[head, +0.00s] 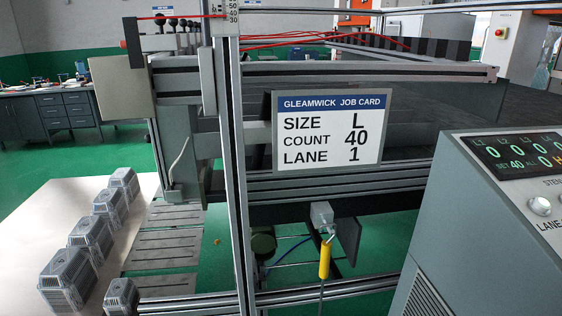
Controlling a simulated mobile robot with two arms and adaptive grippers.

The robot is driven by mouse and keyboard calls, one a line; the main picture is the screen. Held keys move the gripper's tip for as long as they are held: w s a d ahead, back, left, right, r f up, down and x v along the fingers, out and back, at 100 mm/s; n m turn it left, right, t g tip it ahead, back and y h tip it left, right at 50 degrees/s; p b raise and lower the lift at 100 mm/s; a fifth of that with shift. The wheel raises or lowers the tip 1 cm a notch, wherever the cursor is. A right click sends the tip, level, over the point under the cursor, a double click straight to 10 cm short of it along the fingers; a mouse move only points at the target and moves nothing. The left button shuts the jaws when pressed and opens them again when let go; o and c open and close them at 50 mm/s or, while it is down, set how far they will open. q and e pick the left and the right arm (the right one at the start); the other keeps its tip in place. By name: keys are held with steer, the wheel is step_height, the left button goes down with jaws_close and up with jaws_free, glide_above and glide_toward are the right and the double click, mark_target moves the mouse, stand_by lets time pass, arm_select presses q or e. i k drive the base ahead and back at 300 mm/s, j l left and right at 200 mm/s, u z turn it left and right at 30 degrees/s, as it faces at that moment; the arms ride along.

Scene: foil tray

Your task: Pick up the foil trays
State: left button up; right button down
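Several grey, ribbed, block-like stacks that look like foil trays show in the head view. A row of them runs along the pale table (35,220) at the lower left: a far stack (124,184), two middle stacks (108,206) and (90,238), and a near stack (66,280). A smaller grey stack (121,297) sits at the bottom, right of the row, partly cut off by the frame edge. Single trays cannot be made out. Neither of my grippers is in view.
Slatted grey plates (165,247) lie right of the stacks. A metal frame post (236,170) stands in front. A job card (329,130) reads size L, count 40, lane 1. A control console (500,220) stands at right. A yellow handle (325,258) hangs below the card.

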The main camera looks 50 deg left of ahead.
mark_target(121, 297)
steer(key=u, duration=2.3)
